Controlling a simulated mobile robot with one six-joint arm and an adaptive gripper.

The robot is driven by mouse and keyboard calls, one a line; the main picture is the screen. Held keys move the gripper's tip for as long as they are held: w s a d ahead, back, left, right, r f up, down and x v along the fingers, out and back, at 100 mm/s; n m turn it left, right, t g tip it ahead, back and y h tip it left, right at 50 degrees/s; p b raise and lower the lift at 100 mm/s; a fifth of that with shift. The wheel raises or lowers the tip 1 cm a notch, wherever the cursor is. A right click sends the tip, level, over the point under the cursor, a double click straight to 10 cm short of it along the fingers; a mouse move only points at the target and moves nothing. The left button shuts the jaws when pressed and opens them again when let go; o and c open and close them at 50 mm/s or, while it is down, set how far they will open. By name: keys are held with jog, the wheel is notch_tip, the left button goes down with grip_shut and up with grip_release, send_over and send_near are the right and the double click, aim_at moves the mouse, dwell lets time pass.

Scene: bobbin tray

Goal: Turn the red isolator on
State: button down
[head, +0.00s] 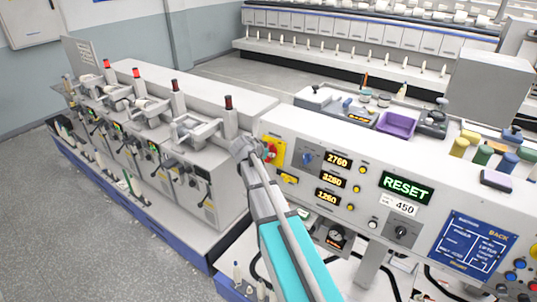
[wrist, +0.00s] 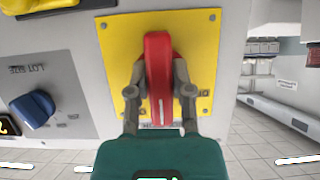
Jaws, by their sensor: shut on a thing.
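The red isolator handle (wrist: 158,65) stands upright in the wrist view on a square yellow plate (wrist: 120,40). A short white mark shows near its lower end, and a marking on the plate to its right is partly hidden. My gripper (wrist: 160,95) is shut on the handle, one finger on each side. In the head view the yellow plate (head: 279,153) is at the left end of the white control panel. My gripper (head: 262,150) reaches it from the front left and hides much of the handle.
A blue knob (wrist: 33,108) is left of the plate in the wrist view. In the head view the panel carries lit number displays (head: 338,161), a green RESET display (head: 406,188) and a blue board (head: 472,243). A purple tray (head: 397,124) sits on top.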

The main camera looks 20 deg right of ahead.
jog(key=c, duration=0.5)
grip_release()
